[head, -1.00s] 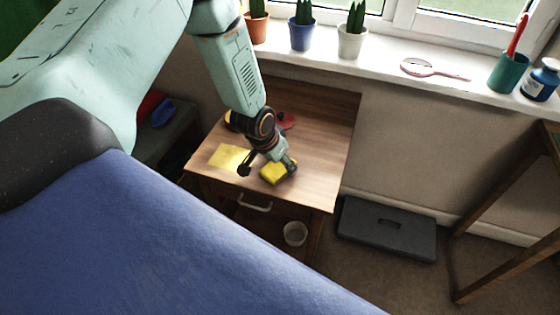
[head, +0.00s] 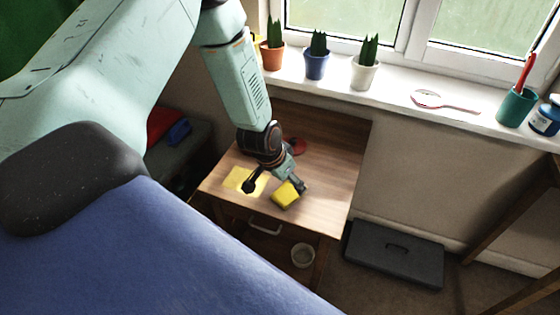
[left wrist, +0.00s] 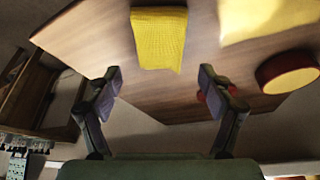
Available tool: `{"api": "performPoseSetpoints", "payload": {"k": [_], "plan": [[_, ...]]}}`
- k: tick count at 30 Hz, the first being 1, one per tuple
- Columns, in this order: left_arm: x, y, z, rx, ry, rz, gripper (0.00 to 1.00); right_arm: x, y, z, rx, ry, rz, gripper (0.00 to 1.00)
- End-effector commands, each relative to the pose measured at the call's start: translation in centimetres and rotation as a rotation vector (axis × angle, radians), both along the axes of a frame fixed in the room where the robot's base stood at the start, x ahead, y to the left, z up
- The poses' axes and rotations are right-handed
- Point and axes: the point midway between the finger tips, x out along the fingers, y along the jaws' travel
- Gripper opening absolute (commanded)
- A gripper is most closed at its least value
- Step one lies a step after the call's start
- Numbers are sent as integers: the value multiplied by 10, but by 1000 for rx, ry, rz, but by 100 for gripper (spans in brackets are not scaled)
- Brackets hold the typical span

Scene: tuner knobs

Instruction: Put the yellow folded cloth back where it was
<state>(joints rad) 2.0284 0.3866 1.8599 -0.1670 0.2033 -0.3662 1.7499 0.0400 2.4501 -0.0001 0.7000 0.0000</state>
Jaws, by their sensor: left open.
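The yellow folded cloth (head: 286,196) lies on the wooden table near its front edge, to the right of a flat pale-yellow patch (head: 240,178). In the left wrist view the cloth (left wrist: 158,40) is at the top middle, beyond the fingertips, with a clear gap between. The yellow patch (left wrist: 268,14) is at the top right there. My left gripper (head: 277,187) is open, its fingers spread just above and behind the cloth; in the left wrist view its jaws (left wrist: 163,82) hold nothing. My right gripper is not in view.
A red round object (head: 297,146) is on the table behind the gripper; a red and yellow round thing (left wrist: 287,72) shows in the left wrist view. Potted cacti (head: 317,58) and a teal cup (head: 516,107) stand on the windowsill. A grey box (head: 395,254) is on the floor.

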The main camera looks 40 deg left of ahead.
Motion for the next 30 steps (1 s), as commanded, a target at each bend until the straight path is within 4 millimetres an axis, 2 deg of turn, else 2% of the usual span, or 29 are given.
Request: {"api": "performPoseSetpoints", "payload": {"k": [1, 3, 15, 21, 30], "plan": [[-3, 0, 11, -1, 0, 1, 80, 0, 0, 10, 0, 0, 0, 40], [-7, 1, 20, -2, 0, 1, 80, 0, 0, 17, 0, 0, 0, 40], [-24, 4, 62, -1, 0, 1, 80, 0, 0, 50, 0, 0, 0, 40], [-28, 5, 69, 0, 1, 0, 80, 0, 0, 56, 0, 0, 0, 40], [-29, 5, 69, 0, 1, 0, 80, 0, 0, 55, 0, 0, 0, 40]]}}
